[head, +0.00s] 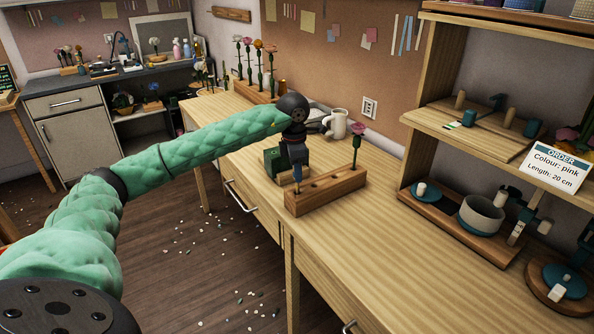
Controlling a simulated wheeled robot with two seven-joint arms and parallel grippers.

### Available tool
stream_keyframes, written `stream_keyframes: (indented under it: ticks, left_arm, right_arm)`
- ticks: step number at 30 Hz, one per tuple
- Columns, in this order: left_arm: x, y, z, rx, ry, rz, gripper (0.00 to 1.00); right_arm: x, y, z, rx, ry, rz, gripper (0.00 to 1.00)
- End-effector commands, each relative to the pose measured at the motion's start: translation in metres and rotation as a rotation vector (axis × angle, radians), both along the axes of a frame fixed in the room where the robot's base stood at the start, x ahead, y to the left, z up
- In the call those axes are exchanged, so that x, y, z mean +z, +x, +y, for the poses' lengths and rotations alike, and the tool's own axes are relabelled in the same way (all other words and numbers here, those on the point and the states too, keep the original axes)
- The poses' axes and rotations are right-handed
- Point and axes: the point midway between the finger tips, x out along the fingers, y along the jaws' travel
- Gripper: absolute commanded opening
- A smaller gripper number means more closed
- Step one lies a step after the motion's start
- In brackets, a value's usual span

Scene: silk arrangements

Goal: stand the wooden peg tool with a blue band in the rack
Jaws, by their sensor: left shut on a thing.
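The rack (335,192) is a long wooden block with holes in its top, lying on the workbench. A pink silk flower (357,140) stands upright in its far right end. My left gripper (297,166) points down over the rack's left end, shut on the wooden peg tool with a blue band (297,175). Only a small blue part of the tool shows below the fingers, roughly upright. I cannot tell whether its lower end is inside a hole or just in front of or above it. My right gripper is not in view.
A green block-like item (272,164) stands close behind my left gripper. A white mug (338,123) is behind the rack. A longer flower rack (256,91) stands farther back. Wooden shelves (418,165) stand at the right. The bench in front of the rack is clear.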

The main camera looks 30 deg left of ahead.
Motion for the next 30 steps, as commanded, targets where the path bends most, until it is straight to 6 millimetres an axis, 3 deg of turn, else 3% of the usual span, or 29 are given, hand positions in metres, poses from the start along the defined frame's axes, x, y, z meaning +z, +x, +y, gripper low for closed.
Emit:
stream_keyframes:
  ticks: [30]
  left_arm:
    - [-0.015, 0.000, 0.000, 0.000, 0.000, 0.000, 0.00]
  right_arm:
    - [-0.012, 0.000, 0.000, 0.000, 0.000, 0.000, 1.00]
